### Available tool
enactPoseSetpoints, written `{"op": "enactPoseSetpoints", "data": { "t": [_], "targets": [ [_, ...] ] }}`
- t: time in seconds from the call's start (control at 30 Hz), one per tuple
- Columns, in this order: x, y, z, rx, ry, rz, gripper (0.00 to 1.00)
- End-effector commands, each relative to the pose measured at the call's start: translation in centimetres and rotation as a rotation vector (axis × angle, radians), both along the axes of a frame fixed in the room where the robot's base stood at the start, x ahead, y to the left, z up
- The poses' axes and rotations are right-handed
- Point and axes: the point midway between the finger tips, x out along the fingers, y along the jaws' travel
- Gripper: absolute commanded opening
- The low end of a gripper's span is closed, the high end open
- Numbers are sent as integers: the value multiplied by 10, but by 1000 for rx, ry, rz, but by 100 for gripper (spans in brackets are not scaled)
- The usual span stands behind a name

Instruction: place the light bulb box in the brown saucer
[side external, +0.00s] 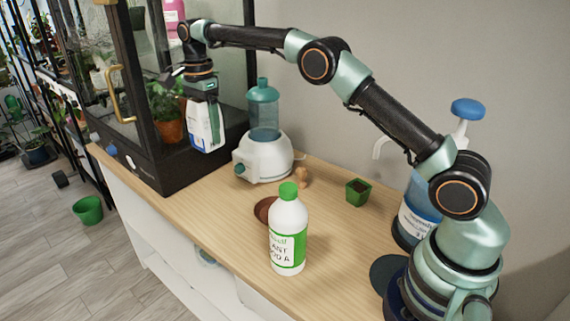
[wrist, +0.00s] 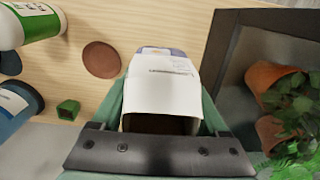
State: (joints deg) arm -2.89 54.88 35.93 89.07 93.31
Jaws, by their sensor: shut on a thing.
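The light bulb box (side external: 205,128) is white with a blue patch and hangs above the wooden table beside the glass cabinet. My gripper (side external: 203,90) is shut on it from above. In the wrist view the white box (wrist: 165,85) sits between my two green fingers and hides what lies under it. The brown saucer (side external: 263,209) lies flat on the table, partly hidden behind the white bottle. The saucer also shows in the wrist view (wrist: 101,59), left of the box and apart from it, with nothing on it.
A white bottle with a green cap (side external: 288,232) stands right in front of the saucer. A small green pot (side external: 358,193) and a blue pump bottle (side external: 418,200) stand to the right.

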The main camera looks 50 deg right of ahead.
Motion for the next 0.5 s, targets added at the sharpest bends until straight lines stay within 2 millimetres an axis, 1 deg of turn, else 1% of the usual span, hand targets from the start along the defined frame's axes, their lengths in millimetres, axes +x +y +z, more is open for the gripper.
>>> {"op": "enactPoseSetpoints", "data": {
  "t": [0.1, 0.27, 0.37, 0.5],
  "targets": [
    [1, 0, 11, 0, 0, 0, 14],
    [-1, -1, 20, 0, 1, 0, 14],
    [-5, -5, 26, 0, 1, 0, 14],
    [-18, -15, 35, 0, 1, -2, 14]
  ]
}}
